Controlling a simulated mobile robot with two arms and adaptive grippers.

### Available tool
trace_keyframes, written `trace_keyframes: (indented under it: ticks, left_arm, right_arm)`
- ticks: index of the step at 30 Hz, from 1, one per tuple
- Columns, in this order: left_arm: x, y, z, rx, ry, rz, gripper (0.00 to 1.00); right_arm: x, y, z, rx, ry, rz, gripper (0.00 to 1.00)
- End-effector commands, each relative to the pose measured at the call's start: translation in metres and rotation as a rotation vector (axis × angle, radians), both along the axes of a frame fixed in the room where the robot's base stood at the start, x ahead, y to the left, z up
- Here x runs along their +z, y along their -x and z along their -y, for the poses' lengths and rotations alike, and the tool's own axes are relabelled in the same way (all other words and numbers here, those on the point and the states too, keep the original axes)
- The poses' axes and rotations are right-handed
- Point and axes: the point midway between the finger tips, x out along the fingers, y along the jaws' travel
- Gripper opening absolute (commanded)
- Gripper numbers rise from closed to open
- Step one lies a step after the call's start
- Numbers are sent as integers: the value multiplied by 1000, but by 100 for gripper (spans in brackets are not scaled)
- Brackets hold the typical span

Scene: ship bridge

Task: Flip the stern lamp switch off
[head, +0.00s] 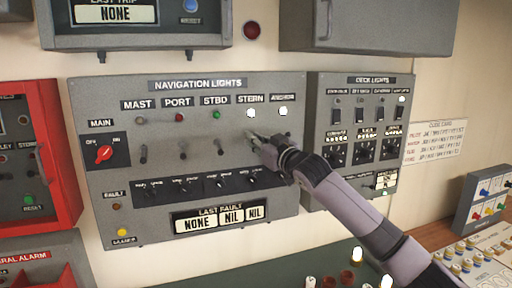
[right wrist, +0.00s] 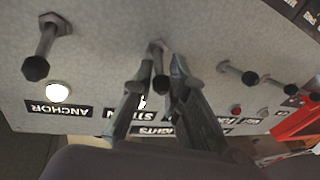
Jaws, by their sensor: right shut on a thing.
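The stern lamp switch is a small metal lever (right wrist: 159,68) on the grey navigation lights panel (head: 85,160). In the right wrist view, which is upside down, it stands between the two fingers of my right gripper (right wrist: 162,68). In the head view my right gripper (head: 255,138) reaches the panel below the STERN label and hides most of the lever. The fingers are closed on the lever. The stern lamp (head: 250,113) glows white. My left gripper is in neither view.
The anchor lamp (head: 283,111) is lit, and the anchor lever (right wrist: 43,45) stands close by. The starboard lever (head: 217,147) is on the other side. The deck lights panel (head: 312,180) is to the right. A row of knobs (head: 183,186) lies below.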

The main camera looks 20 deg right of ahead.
Motion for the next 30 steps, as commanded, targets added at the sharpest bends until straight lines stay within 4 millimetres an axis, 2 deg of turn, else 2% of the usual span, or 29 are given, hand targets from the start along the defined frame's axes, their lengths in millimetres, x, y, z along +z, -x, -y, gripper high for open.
trace_keyframes:
  ticks: [1,3,9,15,21,30]
  left_arm:
    - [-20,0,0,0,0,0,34]
    - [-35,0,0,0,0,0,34]
    - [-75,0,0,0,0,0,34]
    - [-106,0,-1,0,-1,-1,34]
    - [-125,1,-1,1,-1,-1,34]
    - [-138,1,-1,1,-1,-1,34]
  right_arm:
    - [-14,0,-2,5,-6,30,0]
    - [-17,1,-2,5,-9,79,0]
    - [-25,1,-2,4,-15,236,0]
    - [-29,0,-2,3,-19,389,0]
    - [-31,-1,-2,3,-22,508,0]
    - [-32,-2,-3,4,-21,596,0]
